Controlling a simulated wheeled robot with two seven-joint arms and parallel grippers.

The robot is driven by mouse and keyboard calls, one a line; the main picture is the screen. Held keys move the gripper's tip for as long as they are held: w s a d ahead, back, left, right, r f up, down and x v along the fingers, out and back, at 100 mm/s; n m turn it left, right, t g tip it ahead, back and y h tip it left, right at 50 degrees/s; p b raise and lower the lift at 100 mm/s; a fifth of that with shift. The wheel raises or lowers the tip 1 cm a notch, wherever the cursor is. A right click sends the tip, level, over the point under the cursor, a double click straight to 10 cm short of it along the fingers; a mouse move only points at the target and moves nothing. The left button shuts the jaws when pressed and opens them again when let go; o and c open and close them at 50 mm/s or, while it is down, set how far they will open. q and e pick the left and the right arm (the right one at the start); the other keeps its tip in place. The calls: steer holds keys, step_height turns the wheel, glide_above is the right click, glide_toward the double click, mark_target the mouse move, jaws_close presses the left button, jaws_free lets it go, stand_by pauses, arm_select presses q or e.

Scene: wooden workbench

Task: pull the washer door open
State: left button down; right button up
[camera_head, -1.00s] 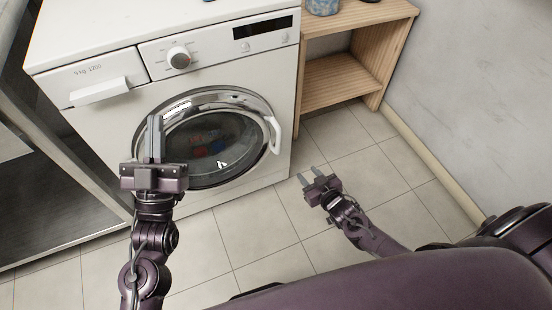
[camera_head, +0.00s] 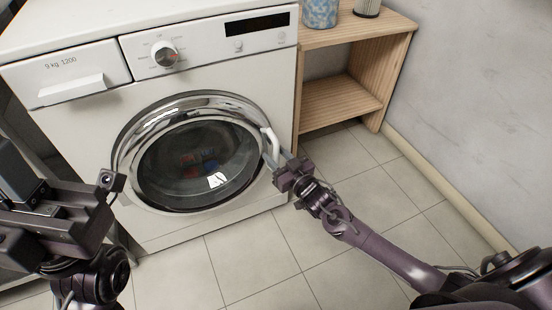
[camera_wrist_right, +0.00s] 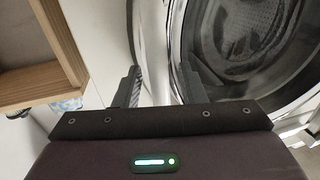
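The white washer (camera_head: 75,125) stands at the back left. Its round door (camera_head: 128,165) has a chrome ring and dark glass and looks shut. The white door handle (camera_head: 268,143) is on the right side of the ring. My right gripper (camera_head: 279,160) is at the lower part of the handle. In the right wrist view the fingers of my right gripper (camera_wrist_right: 157,78) are spread apart, with white surface between them; I cannot tell whether they touch the handle. My left gripper (camera_head: 30,195) is at the left edge, partly cut off, away from the door; its fingertips are unclear.
A wooden shelf (camera_head: 345,38) stands close to the right of the washer, with a blue patterned container (camera_head: 320,12) on top. A wall (camera_head: 475,100) rises at the right. The tiled floor (camera_head: 250,250) in front of the washer is clear.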

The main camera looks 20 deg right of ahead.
steer(key=shift+w+a, duration=0.1)
steer(key=shift+w, duration=0.1)
jaws_close()
steer(key=shift+s, duration=0.1)
